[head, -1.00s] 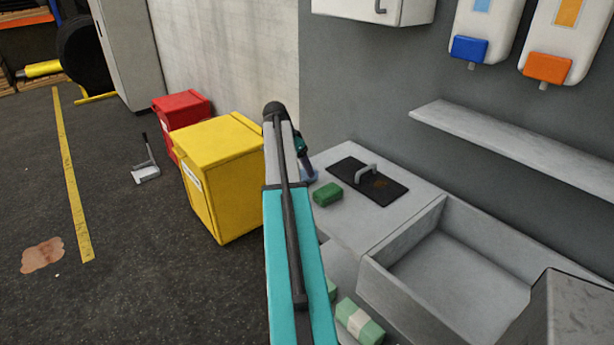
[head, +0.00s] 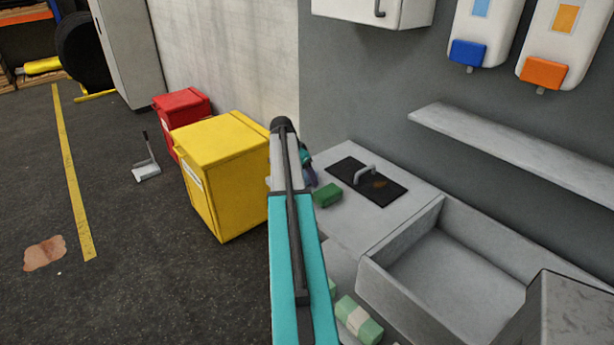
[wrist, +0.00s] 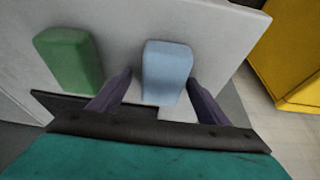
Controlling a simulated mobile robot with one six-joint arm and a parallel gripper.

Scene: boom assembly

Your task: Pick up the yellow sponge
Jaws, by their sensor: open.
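No yellow sponge shows in either view. In the wrist view, a light blue sponge-like block (wrist: 167,72) lies on the grey counter between the two purple fingers of my gripper (wrist: 160,82). The fingers are apart, and I cannot tell whether they touch it. A green block (wrist: 69,60) lies left of the fingers and also shows in the head view (head: 327,195), on the counter near the black plate. In the head view, my gripper (head: 308,172) is partly hidden behind my arm, and the blue block is hidden.
A black plate with a handle (head: 367,181) lies on the counter, beside a grey sink (head: 440,270). A green block with a pale band (head: 358,320) is at the lower middle. A yellow bin (head: 225,180) and a red bin (head: 182,103) stand left. A shelf (head: 510,150) juts from the wall.

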